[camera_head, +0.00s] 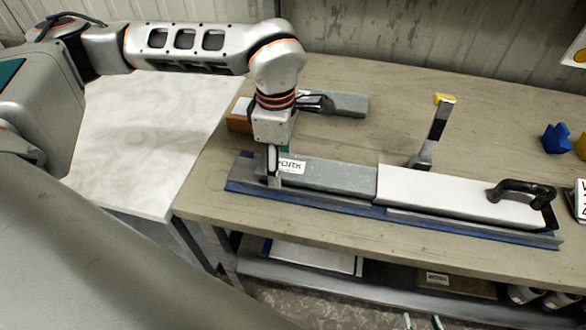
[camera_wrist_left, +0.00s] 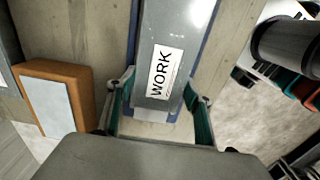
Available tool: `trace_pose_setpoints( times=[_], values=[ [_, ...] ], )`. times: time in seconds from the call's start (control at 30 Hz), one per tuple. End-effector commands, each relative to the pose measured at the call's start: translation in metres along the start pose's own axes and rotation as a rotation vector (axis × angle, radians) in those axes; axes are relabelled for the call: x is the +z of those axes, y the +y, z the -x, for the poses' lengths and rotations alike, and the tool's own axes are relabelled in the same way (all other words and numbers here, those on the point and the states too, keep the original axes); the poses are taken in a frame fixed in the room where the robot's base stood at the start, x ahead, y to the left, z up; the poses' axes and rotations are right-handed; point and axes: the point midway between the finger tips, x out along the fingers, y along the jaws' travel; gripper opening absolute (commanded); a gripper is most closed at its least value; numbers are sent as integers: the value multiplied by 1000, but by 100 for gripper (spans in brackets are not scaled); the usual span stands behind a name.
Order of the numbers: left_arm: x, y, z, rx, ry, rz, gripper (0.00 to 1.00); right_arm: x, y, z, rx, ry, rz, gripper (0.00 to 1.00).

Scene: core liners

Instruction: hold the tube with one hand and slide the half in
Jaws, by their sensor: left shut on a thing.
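A long grey tube (camera_head: 335,177) with a white "WORK" label lies along a blue base (camera_head: 240,188). It also shows in the left wrist view (camera_wrist_left: 172,25). My left gripper (camera_head: 273,172) is at the tube's left end, with one finger on each side of it; the left wrist view shows both fingers (camera_wrist_left: 157,118) closed against its sides. A long white piece (camera_head: 440,190) with a black handle meets the tube's right end. A thin grey strip (camera_head: 470,228) runs along its front. Only the separated fingertips of my right gripper (camera_head: 422,321) show at the bottom edge, empty.
A metal upright with a yellow top (camera_head: 442,110) stands behind the white piece. A grey block (camera_head: 345,103) and an orange-brown block (camera_head: 238,118) lie behind the tube. Blue (camera_head: 556,138) and yellow pieces are at far right. The back middle of the table (camera_head: 390,75) is clear.

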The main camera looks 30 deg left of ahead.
Motion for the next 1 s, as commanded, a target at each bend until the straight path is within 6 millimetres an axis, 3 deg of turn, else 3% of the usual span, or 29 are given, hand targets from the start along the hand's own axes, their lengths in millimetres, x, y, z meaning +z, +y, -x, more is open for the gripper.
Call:
trace_pose_setpoints(
  times=[1.0],
  values=[
    [22, 0, 1, 2, -2, -1, 30, 1, 0, 0, 0, 0, 0, 40]
  ],
)
